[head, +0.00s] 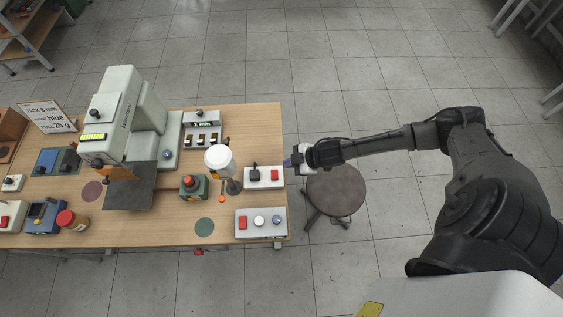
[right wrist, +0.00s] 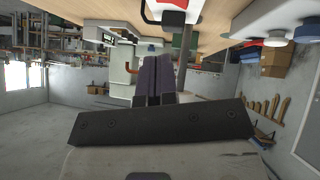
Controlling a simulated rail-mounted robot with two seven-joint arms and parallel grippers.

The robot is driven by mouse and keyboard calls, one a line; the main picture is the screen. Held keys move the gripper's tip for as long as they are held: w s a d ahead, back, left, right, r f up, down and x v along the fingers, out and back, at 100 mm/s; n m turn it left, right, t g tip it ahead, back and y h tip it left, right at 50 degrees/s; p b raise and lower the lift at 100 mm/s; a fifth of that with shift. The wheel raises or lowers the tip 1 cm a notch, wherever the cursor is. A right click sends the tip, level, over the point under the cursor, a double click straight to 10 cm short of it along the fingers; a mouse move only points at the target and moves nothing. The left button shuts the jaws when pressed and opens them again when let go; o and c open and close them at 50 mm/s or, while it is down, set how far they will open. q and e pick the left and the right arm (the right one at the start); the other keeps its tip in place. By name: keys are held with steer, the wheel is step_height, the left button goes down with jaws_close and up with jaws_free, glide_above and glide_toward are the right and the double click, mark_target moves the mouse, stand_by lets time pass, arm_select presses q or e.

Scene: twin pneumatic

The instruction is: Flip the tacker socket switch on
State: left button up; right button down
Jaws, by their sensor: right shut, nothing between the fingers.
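A white socket box (head: 263,186) with a black plug (head: 255,173) and a red rocker switch (head: 274,174) sits near the table's right edge. Whether the switch is on or off is too small to tell. My right gripper (head: 288,162) is shut and empty, just beyond the right edge of the table, above and right of the box and apart from it. In the right wrist view its dark fingers (right wrist: 153,75) are pressed together. The red switch (right wrist: 174,3) shows at the top edge there, partly cut off. My left gripper is out of view.
A control box (head: 262,234) with a red switch and round knobs lies in front of the socket box. A white-capped post (head: 219,160) and a green button box (head: 193,187) stand to its left. A large pale press (head: 122,112) stands farther left. A round stool (head: 336,192) is beside the table.

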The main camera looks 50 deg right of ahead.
steer(key=v, duration=0.5)
steer(key=shift+w+d+r, duration=0.1)
steer(key=shift+d+r, duration=0.3)
steer(key=shift+d, duration=0.15)
